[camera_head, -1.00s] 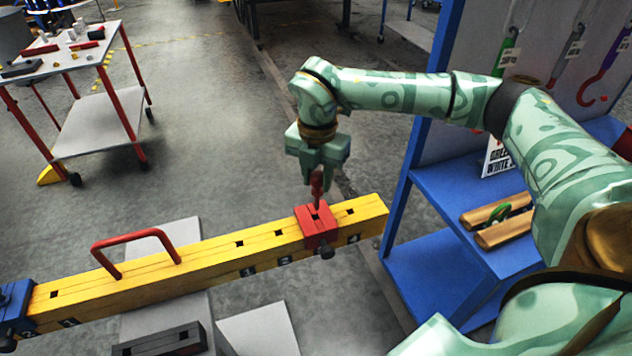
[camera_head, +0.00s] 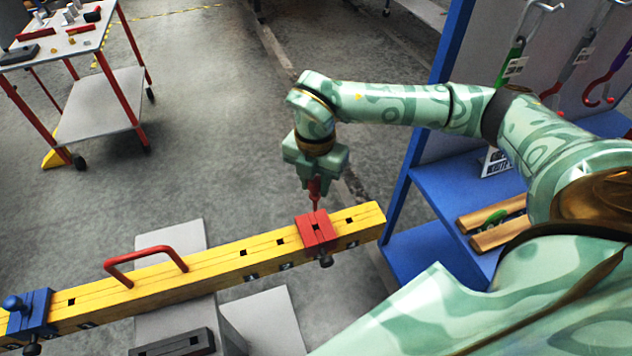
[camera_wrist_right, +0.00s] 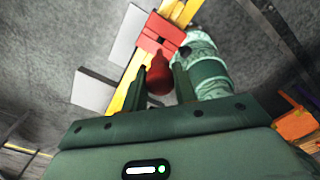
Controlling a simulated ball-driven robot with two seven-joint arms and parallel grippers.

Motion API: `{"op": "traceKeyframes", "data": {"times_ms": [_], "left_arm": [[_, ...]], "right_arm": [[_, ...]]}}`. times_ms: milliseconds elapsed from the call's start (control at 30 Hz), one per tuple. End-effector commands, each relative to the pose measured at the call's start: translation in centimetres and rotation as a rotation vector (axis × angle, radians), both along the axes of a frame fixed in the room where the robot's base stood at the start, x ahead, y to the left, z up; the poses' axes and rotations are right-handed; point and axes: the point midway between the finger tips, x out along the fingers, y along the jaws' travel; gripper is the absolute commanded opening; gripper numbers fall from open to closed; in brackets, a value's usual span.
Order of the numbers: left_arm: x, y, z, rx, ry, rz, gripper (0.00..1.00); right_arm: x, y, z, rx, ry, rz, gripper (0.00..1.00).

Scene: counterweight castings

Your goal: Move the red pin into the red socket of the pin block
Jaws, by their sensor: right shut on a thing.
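My right gripper (camera_head: 315,178) is shut on the red pin (camera_head: 314,194) and points down. The pin hangs upright over the back edge of a red block (camera_head: 304,230) with a dark square hole in its top. The block sits around a long yellow beam (camera_head: 210,272) near its right end. The pin's tip shows just behind the hole; I cannot tell whether it touches. In the wrist view the red pin (camera_wrist_right: 159,78) is between the two fingers, and the red block (camera_wrist_right: 162,32) is beyond it. My left gripper is not in view.
A blue block (camera_head: 38,308) with a knob is on the beam's left end. A red handle (camera_head: 147,252) arches over the beam. A dark grey block (camera_head: 175,345) lies in front. A blue shelf unit (camera_head: 425,270) stands close at right. A cart (camera_head: 95,95) stands back left.

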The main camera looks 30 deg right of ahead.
Motion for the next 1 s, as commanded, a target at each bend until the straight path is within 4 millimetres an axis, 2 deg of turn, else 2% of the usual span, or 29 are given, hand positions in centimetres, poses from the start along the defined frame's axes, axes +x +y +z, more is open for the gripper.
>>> {"op": "traceKeyframes", "data": {"times_ms": [233,500,1000], "left_arm": [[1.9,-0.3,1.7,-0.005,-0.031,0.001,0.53],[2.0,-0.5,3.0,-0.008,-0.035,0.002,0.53],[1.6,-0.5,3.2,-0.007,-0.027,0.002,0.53]], "right_arm": [[0.0,0.0,2.4,0.000,0.000,0.001,0.03],[0.0,0.0,4.4,0.001,-0.001,0.001,0.03],[0.0,0.0,4.7,0.000,0.000,0.000,0.03]]}}
